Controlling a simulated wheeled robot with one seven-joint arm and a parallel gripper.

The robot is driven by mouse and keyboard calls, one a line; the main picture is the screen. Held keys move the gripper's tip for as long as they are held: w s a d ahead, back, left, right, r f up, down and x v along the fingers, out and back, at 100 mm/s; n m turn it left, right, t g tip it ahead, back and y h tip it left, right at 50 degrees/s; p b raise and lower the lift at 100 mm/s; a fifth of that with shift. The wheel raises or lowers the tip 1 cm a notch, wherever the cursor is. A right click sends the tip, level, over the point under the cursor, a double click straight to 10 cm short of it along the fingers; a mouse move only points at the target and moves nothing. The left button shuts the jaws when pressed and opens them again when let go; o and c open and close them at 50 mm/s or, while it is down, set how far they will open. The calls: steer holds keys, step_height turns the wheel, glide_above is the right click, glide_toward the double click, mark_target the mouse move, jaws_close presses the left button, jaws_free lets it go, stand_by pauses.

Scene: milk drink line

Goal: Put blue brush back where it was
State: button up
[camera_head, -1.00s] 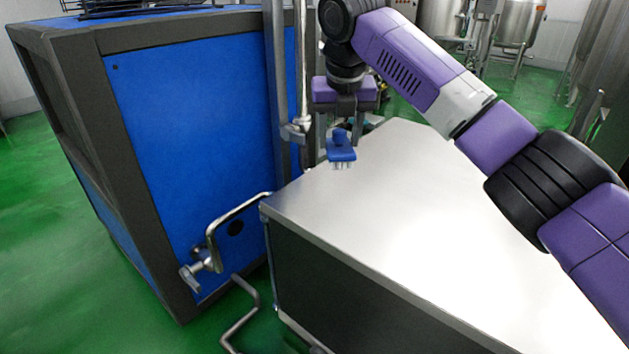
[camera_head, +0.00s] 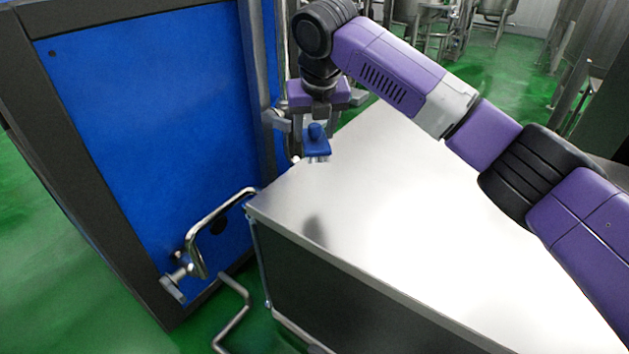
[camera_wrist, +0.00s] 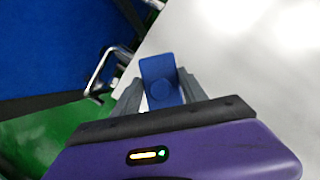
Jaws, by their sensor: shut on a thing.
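The blue brush (camera_head: 316,146) has a blue block body with pale bristles pointing down. My gripper (camera_head: 315,132) is shut on the brush and holds it above the far left part of a metal-topped cabinet (camera_head: 400,190). A gap and a soft shadow on the cabinet top show that the brush is apart from the surface.
A large blue panelled machine (camera_head: 150,130) with a dark frame stands left of the cabinet. A vertical post (camera_head: 255,80) stands close to my gripper. The cabinet top is otherwise bare.

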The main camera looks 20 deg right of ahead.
mark_target(318, 149)
step_height(318, 149, down, 13)
steer(key=b, duration=0.2)
steer(key=shift+r+b, duration=0.2)
steer(key=shift+b, duration=0.1)
steer(key=shift+f, duration=0.1)
steer(key=o, duration=1.4)
steer(key=shift+o, duration=0.2)
steer(key=p+v, duration=0.2)
steer(key=v, duration=1)
steer(key=shift+p, duration=0.4)
